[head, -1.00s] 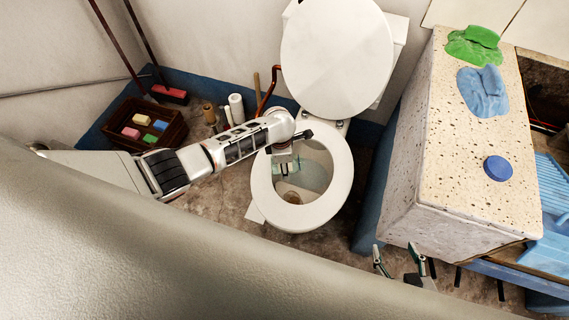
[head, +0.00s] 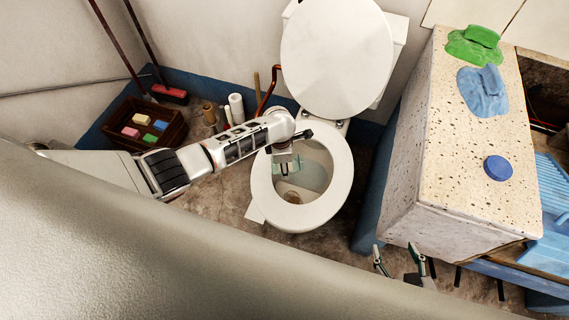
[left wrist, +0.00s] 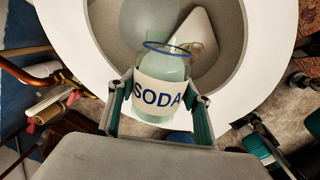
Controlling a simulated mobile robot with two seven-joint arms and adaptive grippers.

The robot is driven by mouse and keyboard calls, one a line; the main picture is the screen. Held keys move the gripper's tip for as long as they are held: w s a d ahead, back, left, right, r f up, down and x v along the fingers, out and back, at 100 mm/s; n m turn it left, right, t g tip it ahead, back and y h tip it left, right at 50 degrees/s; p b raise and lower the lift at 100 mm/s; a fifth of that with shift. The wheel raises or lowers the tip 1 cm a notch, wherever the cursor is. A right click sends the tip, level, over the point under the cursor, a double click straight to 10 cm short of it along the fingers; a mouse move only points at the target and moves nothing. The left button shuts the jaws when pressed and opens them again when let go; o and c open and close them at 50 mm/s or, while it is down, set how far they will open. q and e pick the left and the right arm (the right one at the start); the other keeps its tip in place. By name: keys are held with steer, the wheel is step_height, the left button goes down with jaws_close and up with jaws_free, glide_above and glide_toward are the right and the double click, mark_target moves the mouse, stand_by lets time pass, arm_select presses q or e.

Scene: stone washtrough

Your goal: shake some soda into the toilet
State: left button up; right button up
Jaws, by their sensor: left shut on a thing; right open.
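The toilet (head: 262,200) stands in the middle of the head view with its lid (head: 337,45) raised and its bowl open. My left gripper (head: 284,160) is over the bowl, shut on the pale green glass soda jar (head: 291,166). In the left wrist view the jar's white label (left wrist: 150,93) reads SODA, between the two fingers of the gripper (left wrist: 158,103). Its blue-rimmed mouth (left wrist: 167,47) is uncovered and lies over the bowl. I cannot tell its exact tilt or how much it holds. My right gripper (head: 400,262) is open and empty, low, beside the stone trough.
The speckled stone block (head: 440,170) at right bears a round blue lid (head: 498,168), a blue cloth (head: 480,95) and a green cloth (head: 470,48). A dark crate (head: 178,137) with coloured blocks, rolls (head: 236,108) and a red brush (head: 170,93) stand at the left wall.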

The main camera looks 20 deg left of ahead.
stand_by(0.5)
arm_select(q)
steer(key=shift+w+d+r+y, duration=0.1)
steer(key=shift+w+d+y, duration=0.1)
steer(key=shift+w+y, duration=0.1)
steer(key=shift+s+g+y, duration=0.2)
steer(key=shift+g+y, duration=0.2)
stand_by(1.6)
